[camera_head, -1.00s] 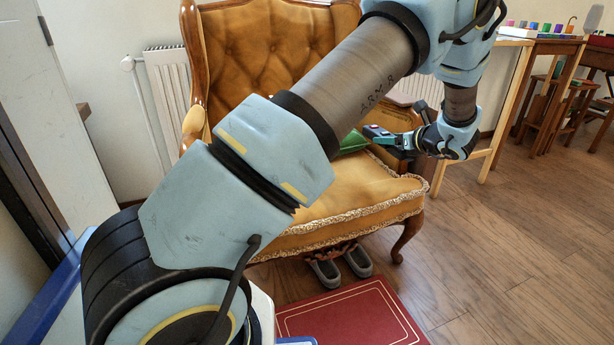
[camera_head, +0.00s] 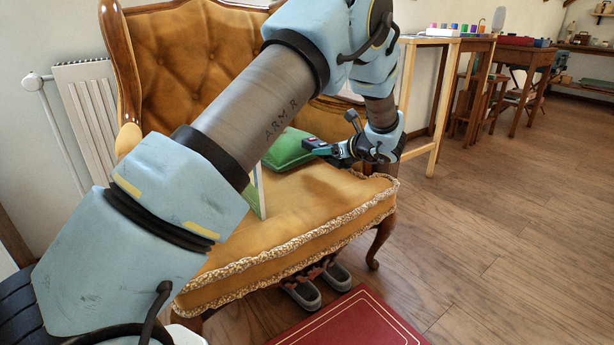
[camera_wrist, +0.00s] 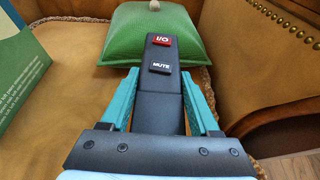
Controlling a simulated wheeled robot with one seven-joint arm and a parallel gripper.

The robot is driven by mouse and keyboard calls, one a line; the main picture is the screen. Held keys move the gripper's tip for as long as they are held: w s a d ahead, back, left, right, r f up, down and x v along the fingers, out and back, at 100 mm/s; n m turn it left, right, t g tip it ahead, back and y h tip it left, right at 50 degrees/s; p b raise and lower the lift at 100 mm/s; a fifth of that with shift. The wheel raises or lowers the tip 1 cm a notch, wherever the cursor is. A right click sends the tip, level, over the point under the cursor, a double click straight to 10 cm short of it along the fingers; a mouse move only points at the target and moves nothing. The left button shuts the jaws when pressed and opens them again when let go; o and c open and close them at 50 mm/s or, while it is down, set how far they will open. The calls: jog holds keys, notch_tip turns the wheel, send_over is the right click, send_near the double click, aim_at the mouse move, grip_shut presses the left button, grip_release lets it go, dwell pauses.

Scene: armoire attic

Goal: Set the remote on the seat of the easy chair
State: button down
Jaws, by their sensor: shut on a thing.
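The remote (camera_wrist: 162,85) is dark grey with a red I/O button and a MUTE button, and sticks out forward from between the teal fingers of my gripper (camera_wrist: 160,103) in the wrist view. In the head view my gripper (camera_head: 335,158) holds the remote (camera_head: 318,146) above the right part of the seat of the tufted orange-brown easy chair (camera_head: 320,205). The remote appears clear of the seat, though the exact gap is hard to tell. My arm hides part of the chair's back and left side.
A green cushion (camera_head: 288,150) lies at the back of the seat; it also shows in the wrist view (camera_wrist: 155,32). A green-and-white book or card (camera_head: 257,192) stands on the seat. Slippers (camera_head: 318,285) lie under the chair by a red mat (camera_head: 350,322). The seat front is bare.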

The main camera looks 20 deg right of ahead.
aim_at(327, 179)
notch_tip(327, 179, down, 7)
jog(key=shift+b, duration=1.15)
jog(key=shift+s, duration=0.1)
jog(key=shift+s+f, duration=0.1)
jog(key=shift+f, duration=0.1)
jog(key=shift+c, duration=0.6)
grip_release()
jog(key=shift+r, duration=0.1)
